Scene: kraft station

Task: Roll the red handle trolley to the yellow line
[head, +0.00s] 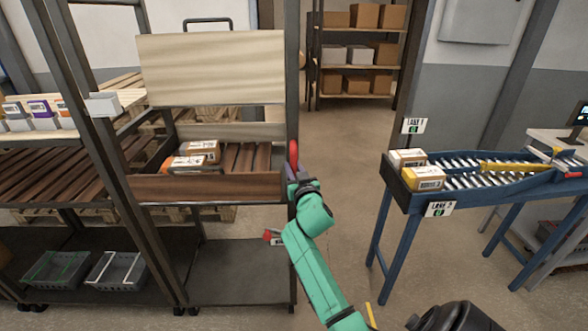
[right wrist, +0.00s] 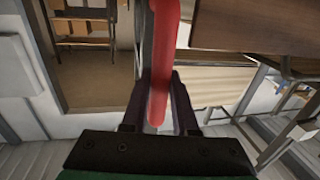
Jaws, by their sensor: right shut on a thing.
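The red handle (head: 293,153) stands upright at the right post of a dark-framed trolley (head: 212,188) with wooden shelves. My right gripper (head: 294,178) is shut on the red handle, with its green arm reaching up from below. In the right wrist view the red handle (right wrist: 165,60) runs between the two dark fingers of the gripper (right wrist: 159,115). A short yellow strip (head: 371,315) shows on the floor at the bottom, beside my arm; I cannot tell if it is the yellow line. My left gripper is not in view.
Boxes (head: 199,150) lie on the trolley's wooden shelf. A blue-framed roller conveyor (head: 402,200) with boxes stands at the right. A shelf rack (head: 353,63) stands at the back. Bare floor (head: 345,165) lies between trolley and conveyor. Grey crates (head: 116,271) sit low at the left.

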